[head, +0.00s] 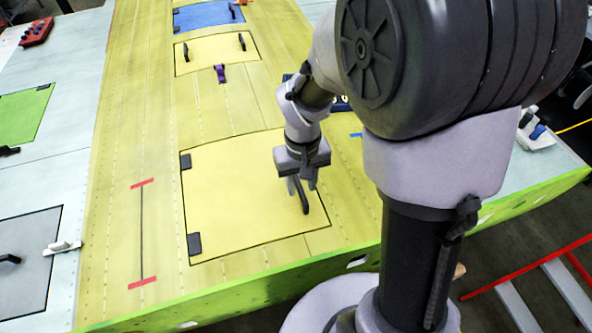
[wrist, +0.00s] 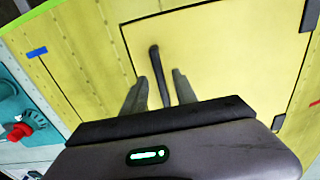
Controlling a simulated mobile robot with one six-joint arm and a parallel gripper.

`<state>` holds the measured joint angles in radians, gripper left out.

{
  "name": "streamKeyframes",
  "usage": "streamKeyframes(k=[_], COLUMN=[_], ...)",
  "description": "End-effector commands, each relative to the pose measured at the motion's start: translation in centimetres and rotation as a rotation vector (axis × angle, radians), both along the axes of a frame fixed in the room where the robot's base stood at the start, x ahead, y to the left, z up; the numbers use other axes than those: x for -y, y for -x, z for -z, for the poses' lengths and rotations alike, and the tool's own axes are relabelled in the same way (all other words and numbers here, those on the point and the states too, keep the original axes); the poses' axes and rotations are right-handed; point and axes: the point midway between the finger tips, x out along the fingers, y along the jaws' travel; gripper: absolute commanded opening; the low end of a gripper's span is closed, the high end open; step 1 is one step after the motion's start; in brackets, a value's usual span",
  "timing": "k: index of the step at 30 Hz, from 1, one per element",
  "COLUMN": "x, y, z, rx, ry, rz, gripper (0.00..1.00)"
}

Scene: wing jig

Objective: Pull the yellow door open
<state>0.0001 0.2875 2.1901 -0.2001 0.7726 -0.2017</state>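The yellow door (head: 235,205) lies flush and shut in the yellow wing skin, with black hinges (head: 186,161) on its left side. It also fills much of the wrist view (wrist: 230,60). Its black bar handle (head: 304,203) stands near the door's right side; the wrist view shows the handle (wrist: 155,58) too. My gripper (head: 301,184) is over the handle with its fingers apart. In the wrist view the handle passes between the two fingertips (wrist: 157,77), with a visible gap on each side. The handle's lower end is hidden behind the gripper body.
A smaller yellow panel with two handles (head: 215,54) and a purple clamp (head: 220,73) lie farther back. A grey panel (head: 30,270) and white clamp (head: 62,246) are at left.

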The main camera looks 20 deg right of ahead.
Motion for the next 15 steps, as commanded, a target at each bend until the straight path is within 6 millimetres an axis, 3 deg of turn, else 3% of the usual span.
streamKeyframes(k=[3,11,12,15], x=[0.01,0.01,0.0,0.0], y=[0.0,-0.01,-0.01,-0.01], z=[1.02,1.22,1.21,1.2], rx=[0.0,0.001,0.001,0.001], ry=[0.0,0.0,0.0,0.0], rz=[0.0,0.001,0.001,0.0], gripper=[0.35,0.35,0.33,0.13])
